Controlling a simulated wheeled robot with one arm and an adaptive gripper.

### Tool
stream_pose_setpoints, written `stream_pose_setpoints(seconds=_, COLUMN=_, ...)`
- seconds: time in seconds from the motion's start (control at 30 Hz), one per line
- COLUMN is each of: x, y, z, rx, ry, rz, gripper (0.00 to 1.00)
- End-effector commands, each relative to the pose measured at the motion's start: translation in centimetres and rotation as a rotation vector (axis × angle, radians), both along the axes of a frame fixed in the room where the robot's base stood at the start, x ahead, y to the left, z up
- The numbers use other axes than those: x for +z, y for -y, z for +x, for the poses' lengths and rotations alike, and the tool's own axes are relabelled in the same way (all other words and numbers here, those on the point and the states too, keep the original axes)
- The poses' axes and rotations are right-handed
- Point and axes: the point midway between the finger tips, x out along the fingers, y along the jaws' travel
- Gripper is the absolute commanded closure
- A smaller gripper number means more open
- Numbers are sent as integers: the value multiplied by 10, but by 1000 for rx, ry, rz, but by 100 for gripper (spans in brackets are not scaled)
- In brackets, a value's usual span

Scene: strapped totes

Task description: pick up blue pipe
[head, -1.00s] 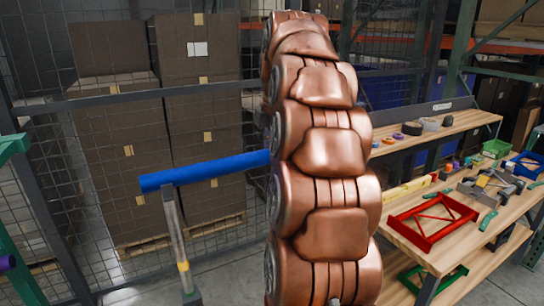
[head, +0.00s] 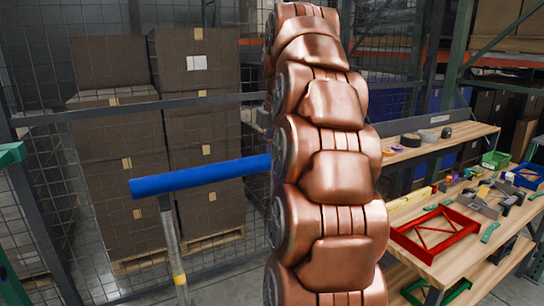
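The blue pipe (head: 200,177) lies nearly level left of centre in the head view, its right end hidden behind my copper-coloured arm. A grey upright post (head: 173,245) with a yellow band meets the pipe from below near its left end. I cannot tell whether the pipe rests on it or is fixed to it. My arm fills the middle of the view from top to bottom. My gripper is not visible, so its place relative to the pipe is not shown.
Stacked brown boxes (head: 115,150) stand behind a wire mesh fence with grey rails (head: 70,116). A wooden workbench (head: 425,245) on the right carries a red frame (head: 435,233), tools and small bins. Green rack posts (head: 458,60) stand behind it.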

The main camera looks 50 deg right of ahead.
Motion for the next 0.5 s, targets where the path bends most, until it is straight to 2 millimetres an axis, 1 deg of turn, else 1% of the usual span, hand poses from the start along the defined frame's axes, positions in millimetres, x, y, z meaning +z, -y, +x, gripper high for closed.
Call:
stream_pose_setpoints(seconds=0.27, x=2, y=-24, z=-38, rx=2, ry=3, rz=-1, gripper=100)
stream_pose_setpoints(seconds=0.5, x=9, y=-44, z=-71, rx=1, ry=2, rz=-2, gripper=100)
